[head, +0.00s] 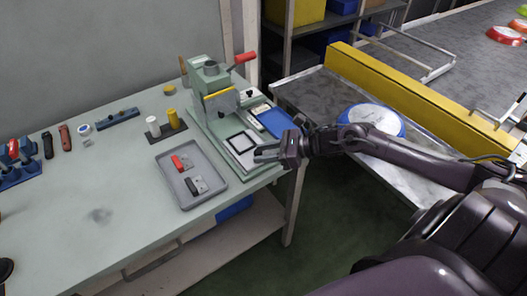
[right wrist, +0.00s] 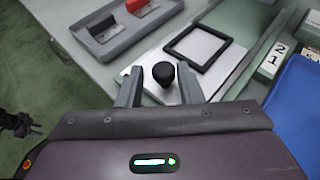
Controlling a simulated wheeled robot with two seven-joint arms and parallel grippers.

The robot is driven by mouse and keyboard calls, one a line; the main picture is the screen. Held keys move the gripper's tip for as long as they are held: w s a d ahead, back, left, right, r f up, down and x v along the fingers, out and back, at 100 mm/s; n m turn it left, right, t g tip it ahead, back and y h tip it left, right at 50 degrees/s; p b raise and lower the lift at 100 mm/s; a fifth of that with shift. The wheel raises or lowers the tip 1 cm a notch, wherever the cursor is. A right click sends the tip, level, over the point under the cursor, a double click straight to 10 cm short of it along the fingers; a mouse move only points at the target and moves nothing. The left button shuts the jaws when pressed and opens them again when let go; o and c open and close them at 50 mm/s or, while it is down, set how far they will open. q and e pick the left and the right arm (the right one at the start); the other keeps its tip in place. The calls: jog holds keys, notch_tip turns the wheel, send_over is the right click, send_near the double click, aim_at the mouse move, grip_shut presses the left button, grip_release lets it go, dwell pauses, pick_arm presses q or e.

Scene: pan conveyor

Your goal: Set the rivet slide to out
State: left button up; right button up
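A green press (head: 212,95) with a red-tipped lever stands at the table's right end. In front of its column lies the rivet slide, a pale plate (head: 236,157) with a black square frame (right wrist: 198,46) on it and a black knob (right wrist: 163,73) at its near end. My right gripper (head: 259,153) is at this near end. In the right wrist view its two fingers are spread, one on each side of the knob, with gaps showing. Whether the fingertips reach down around the knob is unclear.
A grey tray (head: 208,200) with a red and a black piece lies left of the slide. A blue bin (head: 272,122) and number blocks (right wrist: 272,60) sit to its right. A conveyor with a yellow rail (head: 400,93) and a blue-rimmed pan (head: 371,118) is beyond.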

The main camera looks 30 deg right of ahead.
jog(key=shift+o, duration=0.7)
jog(key=shift+r, duration=0.1)
pick_arm(q)
notch_tip(320, 180, up, 7)
jog(key=s+a+p, duration=0.1)
jog(key=p, duration=0.6)
jog(key=shift+s, duration=0.15)
pick_arm(e)
jog(key=v, duration=0.8)
pick_arm(q)
jog(key=shift+a, duration=0.1)
pick_arm(e)
jog(key=shift+s, duration=0.1)
